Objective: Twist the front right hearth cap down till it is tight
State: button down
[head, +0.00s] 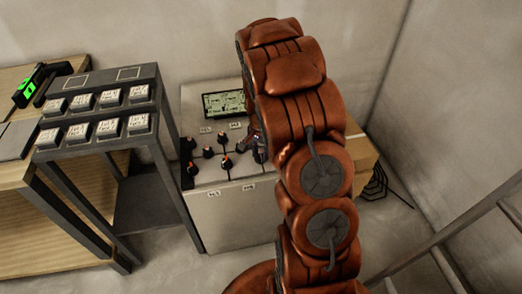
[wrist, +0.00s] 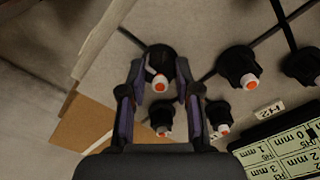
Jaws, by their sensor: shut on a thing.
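The hearth (head: 236,209) is a pale block with dark joints across its top and several black caps with orange-and-white centres. My gripper (wrist: 161,72) is shut on the front right hearth cap (wrist: 158,62), with one finger on each side of it. The cap's orange centre shows between the fingertips. Whether the cap sits fully down cannot be told. In the head view my gripper (head: 259,150) is low over the right part of the hearth, and my arm hides most of that side.
Other caps stand close by: one to the right (wrist: 238,66) and two below the held cap in the wrist view. A display panel (head: 225,104) lies at the back of the hearth. A dark rack (head: 100,147) with several white blocks stands at left. A cardboard box (head: 361,152) is at right.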

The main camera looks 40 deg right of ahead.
jog(key=m, duration=0.2)
jog(key=m+p, duration=0.2)
jog(key=m, duration=0.1)
jog(key=shift+s+m, duration=0.25)
jog(key=shift+m, duration=0.05)
jog(key=m+p, duration=0.2)
jog(key=m, duration=0.2)
jog(key=shift+m+p, duration=0.4)
jog(key=shift+m, duration=0.3)
jog(key=c, duration=0.8)
grip_release()
jog(key=shift+w, duration=0.1)
notch_tip(320, 180, up, 12)
dwell(0.4)
